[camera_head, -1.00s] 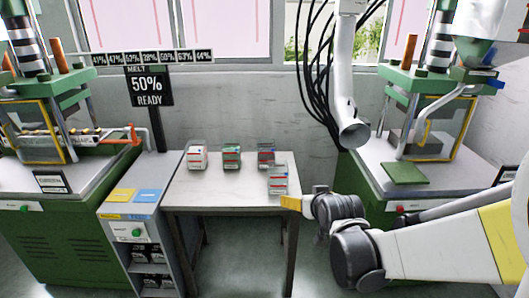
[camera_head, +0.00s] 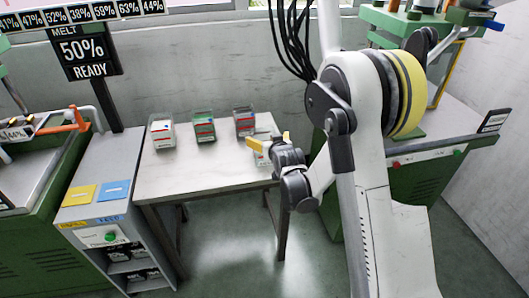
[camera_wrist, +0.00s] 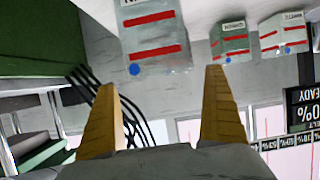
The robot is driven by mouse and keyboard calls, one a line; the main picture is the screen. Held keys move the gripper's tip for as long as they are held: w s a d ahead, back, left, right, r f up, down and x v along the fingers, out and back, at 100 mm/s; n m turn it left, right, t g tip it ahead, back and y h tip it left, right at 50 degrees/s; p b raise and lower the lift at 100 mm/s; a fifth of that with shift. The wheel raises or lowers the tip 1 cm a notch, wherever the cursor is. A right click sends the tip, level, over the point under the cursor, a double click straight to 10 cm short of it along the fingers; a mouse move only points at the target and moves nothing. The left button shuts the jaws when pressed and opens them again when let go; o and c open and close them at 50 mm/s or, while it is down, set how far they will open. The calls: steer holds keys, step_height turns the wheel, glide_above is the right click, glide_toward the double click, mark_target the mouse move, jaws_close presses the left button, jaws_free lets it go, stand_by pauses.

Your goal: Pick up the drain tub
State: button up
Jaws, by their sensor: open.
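Several small clear tubs with printed labels stand on the table. A white-and-red one (camera_head: 161,132), a green one (camera_head: 204,127) and a dark-and-red one (camera_head: 244,123) form a back row. A nearer tub (camera_head: 261,159) at the table's right side is partly hidden by my gripper (camera_head: 269,140). I cannot read which is the drain tub. In the wrist view, upside down, a large tub with red stripes and a blue dot (camera_wrist: 155,42) lies just beyond the tips of my open, empty gripper (camera_wrist: 161,78), apart from the fingers.
The pale table (camera_head: 190,175) has free room at its front and left. A grey cabinet (camera_head: 92,222) with yellow and blue pads stands to its left, beside a melt display (camera_head: 84,50). Green machines stand at both sides. Black cables (camera_head: 288,30) hang behind.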

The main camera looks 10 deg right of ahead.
mark_target(262, 131)
steer(key=b+x, duration=0.2)
steer(key=x, duration=0.2)
steer(key=shift+w, duration=0.35)
steer(key=c, duration=1.4)
steer(key=shift+o, duration=0.2)
